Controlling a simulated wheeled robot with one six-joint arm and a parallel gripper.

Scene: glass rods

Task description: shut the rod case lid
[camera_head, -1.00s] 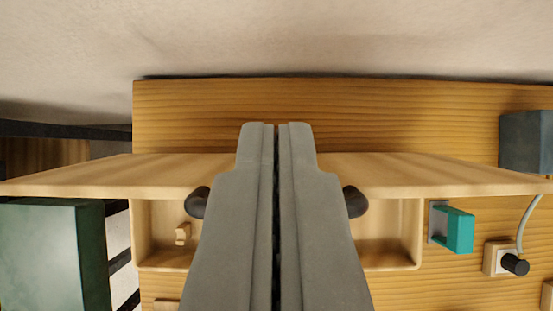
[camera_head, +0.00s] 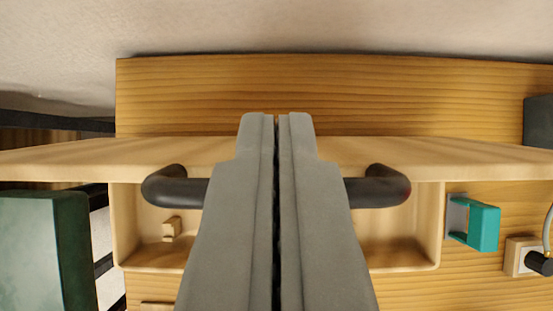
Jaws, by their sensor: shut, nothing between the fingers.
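The rod case (camera_head: 127,225) is a pale wooden box on the table, with its inside showing on both sides of my gripper. Its lid (camera_head: 80,158) stands raised, its wooden edge running across the whole picture. A dark curved handle (camera_head: 385,190) is on the lid, its middle hidden behind my gripper. My gripper (camera_head: 277,118) is shut and empty, its grey fingers pointing forward over the lid edge in the centre. I cannot tell whether the fingers touch the lid. A small wooden piece (camera_head: 171,228) shows inside the case at left.
A dark green box (camera_head: 45,250) stands at the left. A teal block (camera_head: 482,226) and a small socket-like block with a black plug and cable (camera_head: 524,256) lie to the right. A dark grey block (camera_head: 538,122) is at the far right. The wooden table (camera_head: 330,95) behind the lid is bare.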

